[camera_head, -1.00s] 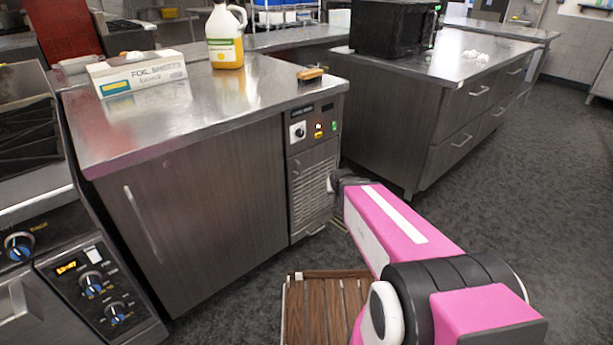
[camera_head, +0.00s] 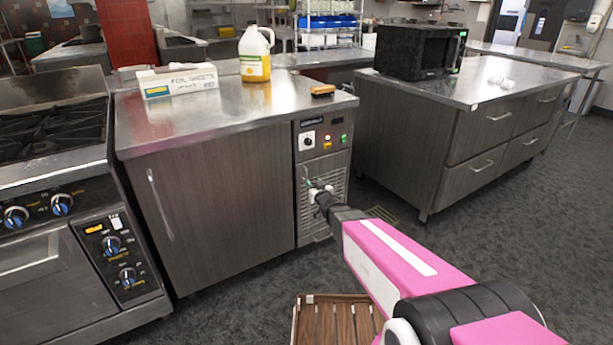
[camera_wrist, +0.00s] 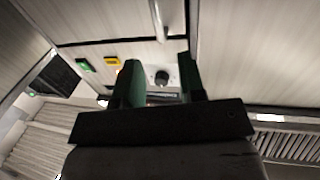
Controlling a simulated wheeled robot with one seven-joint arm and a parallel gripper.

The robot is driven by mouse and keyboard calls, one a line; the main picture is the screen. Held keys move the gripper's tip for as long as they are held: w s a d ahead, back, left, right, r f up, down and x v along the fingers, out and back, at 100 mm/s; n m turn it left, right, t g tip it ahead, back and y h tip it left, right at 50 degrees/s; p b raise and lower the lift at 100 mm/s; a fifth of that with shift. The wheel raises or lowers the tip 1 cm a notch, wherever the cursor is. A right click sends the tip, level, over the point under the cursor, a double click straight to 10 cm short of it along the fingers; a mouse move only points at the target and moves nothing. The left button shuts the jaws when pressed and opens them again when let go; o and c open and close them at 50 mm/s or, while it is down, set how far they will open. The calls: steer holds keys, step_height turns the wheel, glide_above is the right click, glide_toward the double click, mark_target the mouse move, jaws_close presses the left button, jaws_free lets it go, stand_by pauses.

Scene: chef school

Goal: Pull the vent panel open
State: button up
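The vent panel (camera_head: 337,176) is a louvered metal panel at the right end of the steel-topped counter unit, below a small control panel (camera_head: 322,135). It looks shut in the head view. My gripper (camera_head: 311,184) is in front of its upper left part and hides some of the louvers; I cannot tell if it touches. In the wrist view my gripper (camera_wrist: 160,84) has its two green fingers apart, with nothing seen between them but the background. The control panel's black knob (camera_wrist: 162,77) and its green switch (camera_wrist: 84,64) show beyond them.
The wide cabinet door (camera_head: 225,195) is left of the vent. A stove (camera_head: 75,215) stands further left. A drawer counter with a microwave (camera_head: 418,52) is at right, across open floor. A slatted wooden stand (camera_head: 335,318) is low in front.

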mark_target(306, 173)
steer(key=x, duration=0.9)
steer(key=shift+w, duration=0.1)
jaws_close()
